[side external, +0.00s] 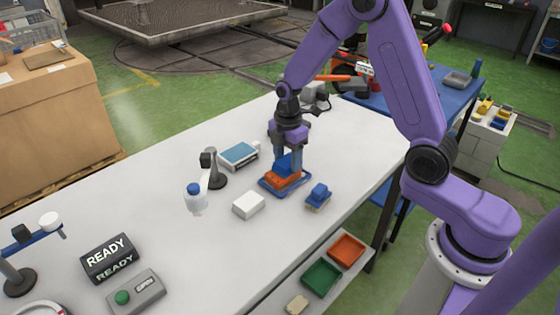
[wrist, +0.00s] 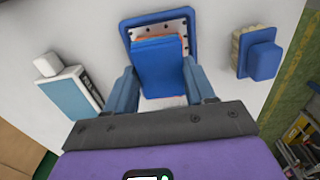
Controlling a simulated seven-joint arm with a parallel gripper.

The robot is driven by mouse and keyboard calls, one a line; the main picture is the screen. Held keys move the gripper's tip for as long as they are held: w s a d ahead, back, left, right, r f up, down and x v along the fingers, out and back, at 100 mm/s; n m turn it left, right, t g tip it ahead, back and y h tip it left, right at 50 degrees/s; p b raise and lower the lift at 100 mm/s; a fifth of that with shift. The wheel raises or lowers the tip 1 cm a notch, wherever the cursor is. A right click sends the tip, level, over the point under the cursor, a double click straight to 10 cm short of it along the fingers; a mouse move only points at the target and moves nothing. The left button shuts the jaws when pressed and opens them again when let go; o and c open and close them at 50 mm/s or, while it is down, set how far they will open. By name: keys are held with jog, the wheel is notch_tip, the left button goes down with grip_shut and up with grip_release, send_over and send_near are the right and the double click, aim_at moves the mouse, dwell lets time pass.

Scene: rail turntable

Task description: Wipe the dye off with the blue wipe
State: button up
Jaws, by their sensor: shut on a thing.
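My gripper (side external: 288,166) is shut on a blue block with an orange-red layer under it, which looks like the blue wipe (wrist: 160,68). It is held low over a blue-rimmed tray (side external: 268,187). In the wrist view, the tray's rim (wrist: 128,24) surrounds a pale, dotted surface. I cannot tell whether the orange-red is part of the block or dye on the tray, nor whether the block touches the surface. A second blue-topped block with a beige base (side external: 318,195) sits apart, right of the tray; it also shows in the wrist view (wrist: 258,55).
A white box (side external: 248,205), a blue-and-white box (side external: 239,155), a dark stand (side external: 215,175) and a blue-capped bottle (side external: 195,198) stand left of the tray. A READY display (side external: 108,258) and a green-button box (side external: 136,294) are at the front left. Orange (side external: 346,250) and green (side external: 321,277) bins sit lower.

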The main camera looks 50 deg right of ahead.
jog(key=d, duration=0.2)
jog(key=shift+d, duration=0.35)
jog(key=shift+w+a, duration=0.2)
jog(key=shift+a, duration=4.05)
notch_tip(320, 180, up, 8)
jog(key=shift+d, duration=0.1)
